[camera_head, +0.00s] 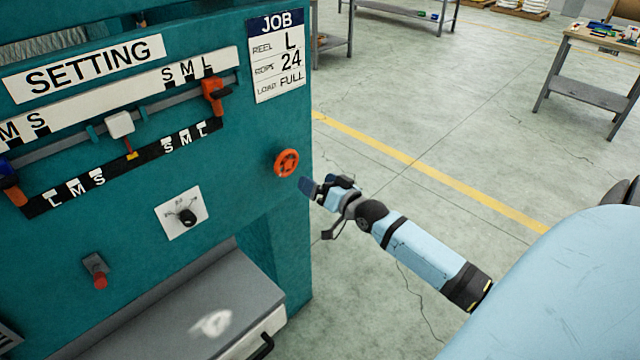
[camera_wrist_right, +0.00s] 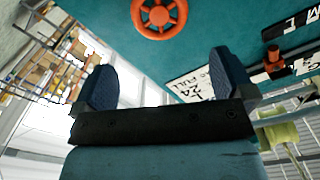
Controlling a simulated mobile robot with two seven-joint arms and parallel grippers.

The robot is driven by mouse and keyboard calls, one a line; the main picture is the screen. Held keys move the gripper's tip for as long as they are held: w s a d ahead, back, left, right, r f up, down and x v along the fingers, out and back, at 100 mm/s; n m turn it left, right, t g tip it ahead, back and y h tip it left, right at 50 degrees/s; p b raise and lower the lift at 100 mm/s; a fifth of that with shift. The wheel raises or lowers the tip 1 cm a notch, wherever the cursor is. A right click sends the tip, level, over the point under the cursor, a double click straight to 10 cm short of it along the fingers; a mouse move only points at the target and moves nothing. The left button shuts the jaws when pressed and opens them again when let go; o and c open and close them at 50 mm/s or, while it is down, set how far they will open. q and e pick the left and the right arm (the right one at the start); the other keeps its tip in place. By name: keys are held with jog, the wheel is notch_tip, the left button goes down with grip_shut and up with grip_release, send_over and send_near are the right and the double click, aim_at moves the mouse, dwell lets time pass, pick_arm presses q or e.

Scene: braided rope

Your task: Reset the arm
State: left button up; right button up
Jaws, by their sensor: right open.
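My right arm reaches in from the lower right of the head view. Its gripper (camera_head: 318,188) is beside the right edge of the teal machine, just below and to the right of the orange handwheel (camera_head: 286,163). In the right wrist view the two dark blue fingers of the gripper (camera_wrist_right: 160,85) stand wide apart with nothing between them. The orange handwheel (camera_wrist_right: 159,15) shows beyond the fingertips at the top, apart from them. My left gripper is in neither view.
The teal machine (camera_head: 240,140) fills the left, with a SETTING panel, sliders, a knob (camera_head: 187,216), a red button (camera_head: 100,281) and a JOB card (camera_head: 277,55). A grey drawer (camera_head: 190,310) juts out below. Open floor (camera_head: 400,180) lies right; a workbench (camera_head: 590,85) stands behind.

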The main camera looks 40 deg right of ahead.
dwell(0.5)
jog(key=s+a+f+n+g+p, duration=0.1)
jog(key=s+a+f+n+g, duration=0.1)
jog(key=s+a+f, duration=0.3)
jog(key=s+a+f+n+g+y, duration=0.1)
jog(key=s+a+f, duration=0.4)
jog(key=s+a, duration=0.6)
jog(key=s+a+f+n+g+y+p, duration=0.1)
jog(key=s+a+f+n+g, duration=0.3)
jog(key=s+a, duration=0.5)
notch_tip(320, 180, down, 2)
jog(key=shift+f+p, duration=0.1)
jog(key=shift+p, duration=0.2)
